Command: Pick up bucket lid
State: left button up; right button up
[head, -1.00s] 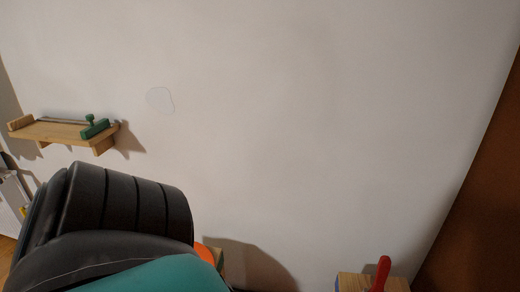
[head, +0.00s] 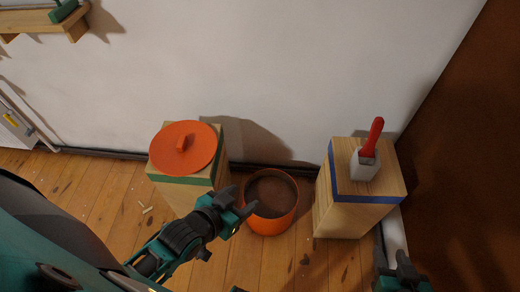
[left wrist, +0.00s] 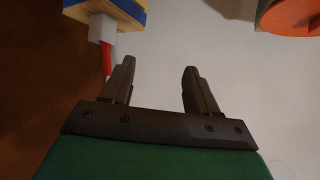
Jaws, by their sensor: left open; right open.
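The bucket lid (head: 200,150) is a flat orange disc with a small raised handle. It lies on top of a wooden block with green tape (head: 175,181) at the left in the head view. Part of an orange thing that looks like the lid shows at the top right of the left wrist view (left wrist: 290,14). My left gripper (head: 238,203) is open and empty, right of and nearer than the lid, apart from it. Its spread fingers also show in the left wrist view (left wrist: 157,68). My right gripper (head: 393,262) is open at the lower right edge, partly cut off.
An open orange bucket (head: 268,225) with dark contents stands on the wood floor between the blocks. A second wooden block with blue tape (head: 345,215) carries a white and red-handled tool (head: 365,165). A wall shelf (head: 45,22) is at top left. The white wall stands close behind.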

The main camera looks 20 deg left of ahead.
aim_at(183, 148)
jog(key=u, duration=0.6)
jog(key=l+u, duration=0.25)
jog(key=l, duration=0.15)
jog(key=l+u, duration=0.25)
jog(key=l, duration=0.15)
jog(key=j+z, duration=0.5)
jog(key=j, duration=0.3)
jog(key=j+z, duration=0.5)
jog(key=j, duration=0.3)
jog(key=k, duration=0.45)
